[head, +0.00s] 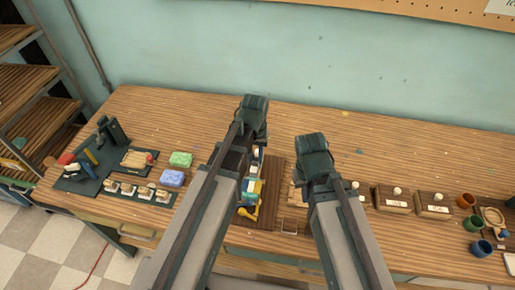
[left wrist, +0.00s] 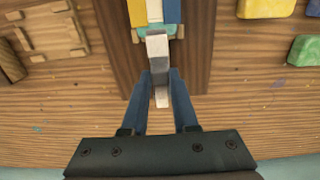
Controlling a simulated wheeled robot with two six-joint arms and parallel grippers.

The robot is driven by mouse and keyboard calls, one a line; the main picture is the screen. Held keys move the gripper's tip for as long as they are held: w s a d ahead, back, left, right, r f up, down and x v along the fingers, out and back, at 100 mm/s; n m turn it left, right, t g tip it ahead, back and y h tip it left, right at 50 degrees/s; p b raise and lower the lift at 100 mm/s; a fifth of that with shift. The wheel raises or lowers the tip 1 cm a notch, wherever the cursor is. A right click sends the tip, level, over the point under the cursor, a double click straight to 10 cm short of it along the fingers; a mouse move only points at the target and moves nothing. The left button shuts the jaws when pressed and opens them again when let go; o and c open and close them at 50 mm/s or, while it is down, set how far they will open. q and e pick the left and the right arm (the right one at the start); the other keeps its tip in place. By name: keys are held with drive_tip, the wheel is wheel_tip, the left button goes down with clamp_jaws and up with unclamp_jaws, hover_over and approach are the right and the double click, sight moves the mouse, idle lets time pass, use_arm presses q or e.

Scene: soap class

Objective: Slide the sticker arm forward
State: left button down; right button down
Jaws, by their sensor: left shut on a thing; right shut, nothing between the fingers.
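The sticker arm shows in the left wrist view as a pale grey-white bar (left wrist: 156,55) reaching out of a device with yellow, white and blue parts (left wrist: 172,10). The device (head: 250,190) stands on a dark wooden board, partly hidden by my left arm in the head view. My left gripper (left wrist: 160,82) has its two blue fingers on either side of the bar's near end, shut on it. In the head view my left gripper (head: 254,117) is beyond the device, its fingertips hidden. My right gripper (head: 313,153) is shut and empty, above the table to the right.
Green (head: 181,159) and blue (head: 173,178) soap blocks lie left of the board. A dark stand (head: 108,134) and a tray of small pieces are further left. Boxes (head: 393,199) and cups (head: 466,200) stand at right. The table's back strip is mostly clear.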

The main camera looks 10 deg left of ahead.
sight(253, 175)
use_arm(q)
drive_tip(key=s, duration=0.5)
drive_tip(key=c, duration=0.7)
unclamp_jaws()
drive_tip(key=shift+r, duration=0.15)
